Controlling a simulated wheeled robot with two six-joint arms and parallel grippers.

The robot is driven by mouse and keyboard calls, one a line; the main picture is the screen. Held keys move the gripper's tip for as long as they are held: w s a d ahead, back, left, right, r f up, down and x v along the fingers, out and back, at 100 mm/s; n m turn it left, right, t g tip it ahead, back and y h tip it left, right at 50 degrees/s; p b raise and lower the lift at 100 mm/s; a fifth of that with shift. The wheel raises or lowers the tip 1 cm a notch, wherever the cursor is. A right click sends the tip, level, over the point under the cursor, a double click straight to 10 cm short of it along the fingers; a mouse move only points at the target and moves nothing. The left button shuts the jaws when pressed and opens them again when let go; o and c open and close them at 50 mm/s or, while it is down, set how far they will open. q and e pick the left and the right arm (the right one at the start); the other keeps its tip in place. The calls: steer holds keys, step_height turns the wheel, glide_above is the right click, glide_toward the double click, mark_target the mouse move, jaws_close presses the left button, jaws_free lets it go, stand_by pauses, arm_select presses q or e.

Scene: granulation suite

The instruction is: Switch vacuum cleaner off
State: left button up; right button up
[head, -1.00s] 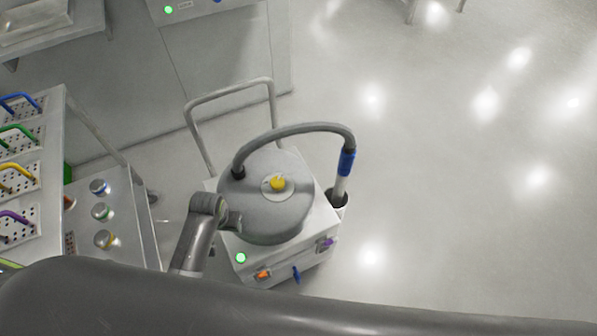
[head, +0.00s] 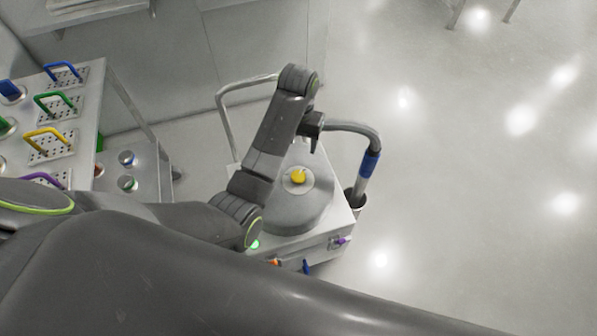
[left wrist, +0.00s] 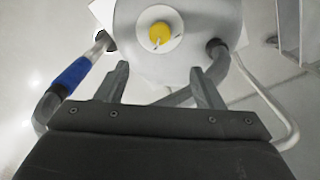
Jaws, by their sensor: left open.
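The vacuum cleaner (head: 283,214) is a grey drum on a white square base, on the floor below me. A yellow knob (head: 299,176) sits on a pale disc on top of the drum. It also shows in the left wrist view, as a yellow knob (left wrist: 160,35) with a pointer mark on the dial, ahead of the fingers. My left gripper (head: 313,142) hangs over the far part of the drum, apart from the knob. In the left wrist view its two fingers (left wrist: 161,88) are open and empty. My right gripper is not in view.
A hose (head: 354,130) with a blue grip (head: 369,164) runs from the drum to a holder at the right. A cart (head: 111,85) with coloured-handled trays stands at the left. A push handle (head: 223,104) rises behind the vacuum. The floor at right is clear.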

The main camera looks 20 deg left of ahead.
mark_target(298, 175)
arm_select(q)
step_height(298, 175, down, 16)
steer(key=shift+r+b, duration=0.15)
steer(key=shift+b, duration=0.6)
steer(key=c, duration=1)
steer(key=shift+o, duration=0.2)
steer(key=shift+r, duration=0.1)
